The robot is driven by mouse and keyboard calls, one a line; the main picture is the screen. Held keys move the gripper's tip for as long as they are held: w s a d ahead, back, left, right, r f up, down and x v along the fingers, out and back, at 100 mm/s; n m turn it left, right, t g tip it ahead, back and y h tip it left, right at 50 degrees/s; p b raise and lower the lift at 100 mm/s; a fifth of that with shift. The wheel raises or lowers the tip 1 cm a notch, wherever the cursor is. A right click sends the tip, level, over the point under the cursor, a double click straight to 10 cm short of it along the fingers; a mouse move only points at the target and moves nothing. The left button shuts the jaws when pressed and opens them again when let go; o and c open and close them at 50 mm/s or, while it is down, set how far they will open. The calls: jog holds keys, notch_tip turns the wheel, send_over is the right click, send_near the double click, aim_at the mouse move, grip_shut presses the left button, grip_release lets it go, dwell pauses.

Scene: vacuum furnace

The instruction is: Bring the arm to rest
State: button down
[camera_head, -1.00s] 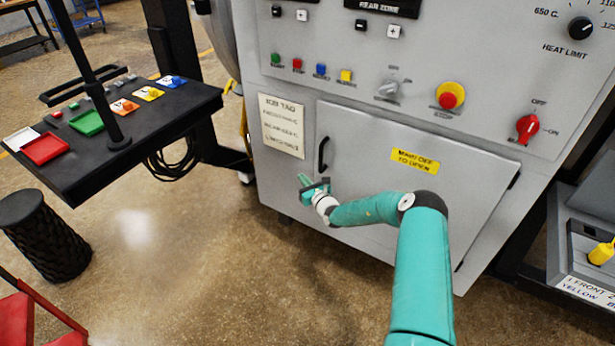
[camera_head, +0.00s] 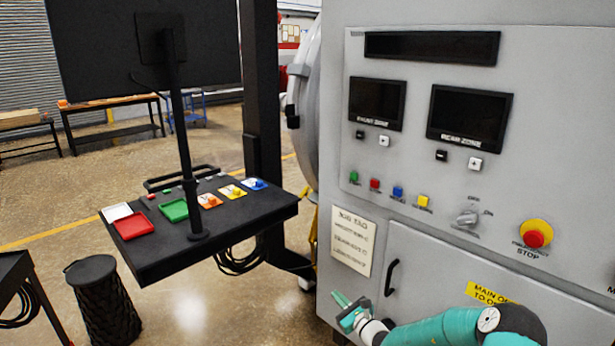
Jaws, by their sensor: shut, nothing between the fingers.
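My teal arm (camera_head: 440,330) reaches in from the bottom right, in front of the grey furnace cabinet (camera_head: 345,120). My gripper (camera_head: 347,306) is at its left end, pointing up and left, shut and empty. It shows in front of the cabinet's lower left part, below the job tag (camera_head: 353,242) and left of the black door handle (camera_head: 391,277). Whether it touches the cabinet I cannot tell. The rest of the arm is cut off by the bottom edge.
A black console table (camera_head: 160,262) with coloured trays and a monitor pole stands at the left. A black bin (camera_head: 105,305) stands on the floor below it. The red emergency stop button (camera_head: 534,238) is on the cabinet panel. Open floor (camera_head: 215,310) lies between the bin and cabinet.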

jog(key=s+a+r+n+g+y, duration=0.1)
jog(key=s+a+r+n+g, duration=0.45)
jog(key=s+r+n, duration=0.4)
jog(key=s+a+r+n+g+y, duration=0.1)
jog(key=s+a+r+n+g, duration=0.4)
jog(key=s+r+n+g, duration=0.35)
jog(key=s+d+r+n+t+h, duration=0.1)
jog(key=s+d+r+n+h, duration=0.2)
jog(key=s, duration=0.6)
jog(key=s+d+r+n+t+h, duration=0.1)
jog(key=s+d+r+n+h, duration=0.1)
jog(key=s+d+r+h, duration=0.2)
jog(key=s+d+r+n+t+h, duration=0.2)
jog(key=s+d, duration=0.6)
jog(key=s, duration=0.6)
notch_tip(320, 180, up, 2)
jog(key=n+h, duration=0.1)
jog(key=h, duration=0.1)
jog(key=shift+r+n+h, duration=0.2)
jog(key=shift+n+h, duration=0.1)
jog(key=shift+h, duration=0.1)
jog(key=shift+s+d, duration=0.1)
